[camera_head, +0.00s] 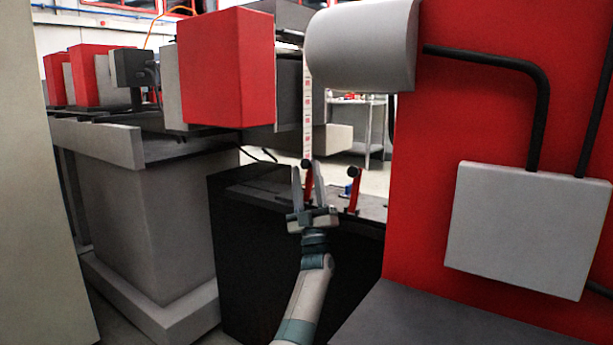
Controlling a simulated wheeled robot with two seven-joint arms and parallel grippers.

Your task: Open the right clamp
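The right clamp (353,187) is a red lever with a black knob on top. It stands upright on the dark machine top, right of my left gripper. My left gripper (306,175) points up and away, with its two fingers apart. The left clamp (308,178), also a red lever with a black knob, shows between and behind these fingers. The gripper partly hides it, and I cannot tell whether they touch. A gap separates my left gripper from the right clamp in the picture. My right gripper is out of view.
A white label strip (307,110) with red marks hangs down behind the left clamp. A red panel (440,130) with a grey box (528,228) and black pipes closes off the right. A red block (226,68) and a grey rounded cover (362,45) stand above.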

